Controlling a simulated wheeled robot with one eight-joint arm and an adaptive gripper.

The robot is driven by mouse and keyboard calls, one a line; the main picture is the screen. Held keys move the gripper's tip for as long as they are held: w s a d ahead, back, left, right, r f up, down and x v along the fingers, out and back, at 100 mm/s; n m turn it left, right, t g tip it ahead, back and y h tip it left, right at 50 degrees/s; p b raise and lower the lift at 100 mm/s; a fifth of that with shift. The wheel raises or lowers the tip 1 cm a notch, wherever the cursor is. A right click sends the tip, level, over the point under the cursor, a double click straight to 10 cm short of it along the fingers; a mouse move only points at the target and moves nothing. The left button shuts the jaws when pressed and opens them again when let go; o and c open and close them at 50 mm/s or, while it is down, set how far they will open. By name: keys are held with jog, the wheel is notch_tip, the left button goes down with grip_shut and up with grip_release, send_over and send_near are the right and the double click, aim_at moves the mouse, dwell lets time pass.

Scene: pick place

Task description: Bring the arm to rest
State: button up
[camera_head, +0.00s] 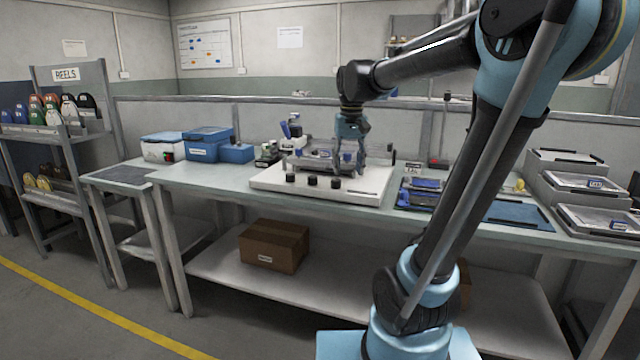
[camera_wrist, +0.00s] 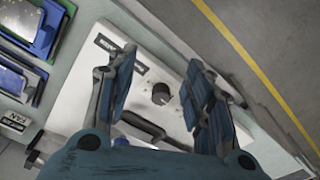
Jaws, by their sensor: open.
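My gripper (camera_head: 354,158) is over the right part of a white machine base (camera_head: 270,178) on the workbench, in the head view. In the wrist view my gripper (camera_wrist: 160,85) is open, its two blue fingers apart. Between and beyond them lies the white base (camera_wrist: 88,72) with a black knob (camera_wrist: 161,94) and a dark handle. Nothing shows held between the fingers. My arm reaches from the lower right, up and over the bench, and bends down to the gripper. Whether the fingers touch the machine cannot be told.
Blue circuit boards (camera_head: 420,190) lie right of the machine, and grey trays (camera_head: 570,185) are stacked at the bench's right end. Blue boxes (camera_head: 207,143) stand at the left. A cardboard box (camera_head: 274,246) is on the lower shelf. A reel rack (camera_head: 75,130) stands far left.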

jog(key=s+d+f, duration=0.5)
jog(key=s+f, duration=0.5)
jog(key=s+d+f+m+t, duration=0.1)
jog(key=s+d+f, duration=0.4)
jog(key=s+f, duration=0.5)
jog(key=shift+s+d+f, duration=0.25)
jog(key=shift+s+f, duration=0.1)
jog(key=shift+w+f, duration=0.2)
jog(key=shift+w, duration=0.25)
